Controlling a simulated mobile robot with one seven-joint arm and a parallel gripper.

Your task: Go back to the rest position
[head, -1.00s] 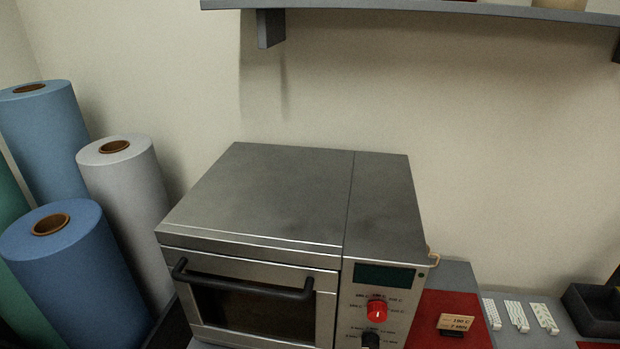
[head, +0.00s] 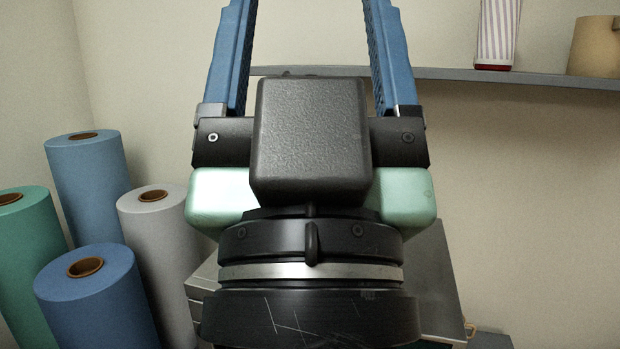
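My gripper (head: 308,60) fills the middle of the head view and points up. Its two blue fingers stand wide apart, with nothing between them in the part that shows. The fingertips reach the top edge of the picture. The steel oven (head: 446,285) is behind and below my gripper and is mostly hidden by it. Only its right side and a strip at its left show. Its door and knobs are hidden or out of view.
Rolls stand at the left: a light blue one (head: 88,180), a green one (head: 25,260), a grey one (head: 160,240) and a darker blue one (head: 100,310). A wall shelf (head: 520,80) holds a striped item (head: 497,30) and a tan container (head: 597,45). The wall at right is bare.

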